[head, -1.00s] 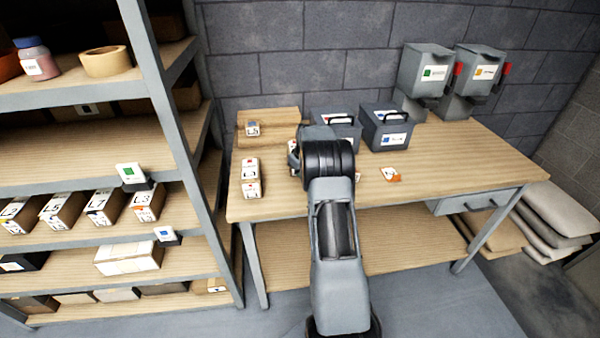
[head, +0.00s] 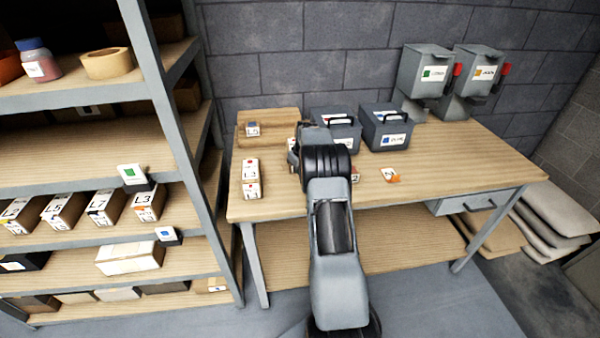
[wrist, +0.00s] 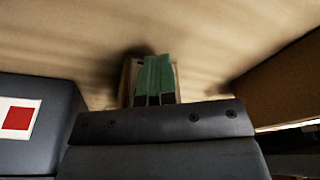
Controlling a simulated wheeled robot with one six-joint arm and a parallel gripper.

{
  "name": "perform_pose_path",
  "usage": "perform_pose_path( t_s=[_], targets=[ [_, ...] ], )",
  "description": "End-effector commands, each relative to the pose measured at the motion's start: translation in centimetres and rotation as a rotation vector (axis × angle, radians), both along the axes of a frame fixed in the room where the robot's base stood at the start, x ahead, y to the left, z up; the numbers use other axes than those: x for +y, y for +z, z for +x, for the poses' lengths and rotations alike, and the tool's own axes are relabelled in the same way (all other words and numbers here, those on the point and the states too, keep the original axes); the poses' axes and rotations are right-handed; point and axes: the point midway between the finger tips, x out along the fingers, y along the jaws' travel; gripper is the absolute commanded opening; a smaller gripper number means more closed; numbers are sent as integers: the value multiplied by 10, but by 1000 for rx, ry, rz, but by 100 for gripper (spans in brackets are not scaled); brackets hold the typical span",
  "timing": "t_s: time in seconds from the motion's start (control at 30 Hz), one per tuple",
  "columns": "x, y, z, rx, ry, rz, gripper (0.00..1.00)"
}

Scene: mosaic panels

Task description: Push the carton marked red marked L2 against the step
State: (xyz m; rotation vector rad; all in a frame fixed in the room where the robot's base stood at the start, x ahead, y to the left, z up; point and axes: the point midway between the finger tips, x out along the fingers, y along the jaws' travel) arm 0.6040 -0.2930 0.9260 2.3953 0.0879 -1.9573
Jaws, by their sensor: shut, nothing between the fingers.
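Two cartons stand one in front of the other at the table's left. The rear carton (head: 250,169) has a red mark on top and seems to read L2; the front carton (head: 251,190) is similar, its mark too small to tell. The wooden step (head: 285,115) lies behind them against the wall, with clear table between. My gripper (wrist: 155,62) is shut, its green fingertips close together in the wrist view. A brown carton-like thing (wrist: 126,82) shows just behind the fingers; I cannot tell which it is or whether they touch. My arm hides the gripper in the head view.
A small blue-marked carton (head: 252,129) is at the step. Two dark bins, left (head: 345,130) and right (head: 386,130), stand to its right. A dark bin with a red label (wrist: 50,110) shows in the wrist view. An orange-marked tag (head: 391,176) lies on the clear right side.

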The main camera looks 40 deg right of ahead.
Motion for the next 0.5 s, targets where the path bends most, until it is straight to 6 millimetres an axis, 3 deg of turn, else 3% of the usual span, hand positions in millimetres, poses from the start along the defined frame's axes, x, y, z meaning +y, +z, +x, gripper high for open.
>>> perform_pose_path(
  t_s=[0.5],
  targets=[
    [-7,0,14,-1,0,-1,0]
  ],
)
